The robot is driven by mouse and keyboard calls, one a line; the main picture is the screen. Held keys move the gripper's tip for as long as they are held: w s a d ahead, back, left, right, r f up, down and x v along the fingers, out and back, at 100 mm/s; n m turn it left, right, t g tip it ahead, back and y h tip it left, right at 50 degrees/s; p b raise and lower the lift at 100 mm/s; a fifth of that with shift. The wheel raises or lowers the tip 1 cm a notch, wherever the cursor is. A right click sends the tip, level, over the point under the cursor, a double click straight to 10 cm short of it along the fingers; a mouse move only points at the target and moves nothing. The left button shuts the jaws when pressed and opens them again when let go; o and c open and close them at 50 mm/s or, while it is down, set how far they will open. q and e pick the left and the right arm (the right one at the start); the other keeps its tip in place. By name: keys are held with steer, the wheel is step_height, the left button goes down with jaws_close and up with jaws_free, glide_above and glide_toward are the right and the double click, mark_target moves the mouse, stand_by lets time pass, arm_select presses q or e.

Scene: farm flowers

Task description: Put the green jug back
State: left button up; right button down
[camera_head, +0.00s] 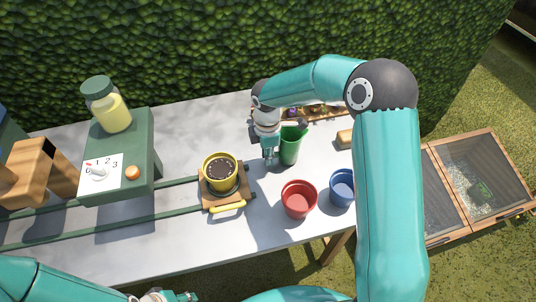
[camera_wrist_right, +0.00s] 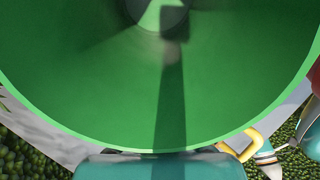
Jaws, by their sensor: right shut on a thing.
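The green jug (camera_head: 290,150) stands upright on or just above the table, right of the yellow pot; I cannot tell whether it touches the tabletop. My right gripper (camera_head: 270,152) is at its left side and is shut on it. In the right wrist view the jug's green inside (camera_wrist_right: 110,95) and pale rim fill most of the picture, with a teal part of my gripper (camera_wrist_right: 160,167) at the bottom edge. My left gripper (camera_head: 180,297) shows only partly at the bottom edge, and its fingers are too cut off to judge.
A yellow pot (camera_head: 220,166) with dark soil stands on a wooden carriage (camera_head: 213,202) on green rails. A red pot (camera_head: 298,200) and a blue pot (camera_head: 342,187) stand front right. A wooden tray (camera_head: 325,112) lies behind the jug. A green dispenser box (camera_head: 135,150) with a jar stands left.

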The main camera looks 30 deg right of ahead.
steer(key=shift+f, duration=0.2)
steer(key=shift+f, duration=0.15)
steer(key=c, duration=1.1)
jaws_free()
steer(key=shift+r, duration=0.2)
step_height(320, 180, up, 12)
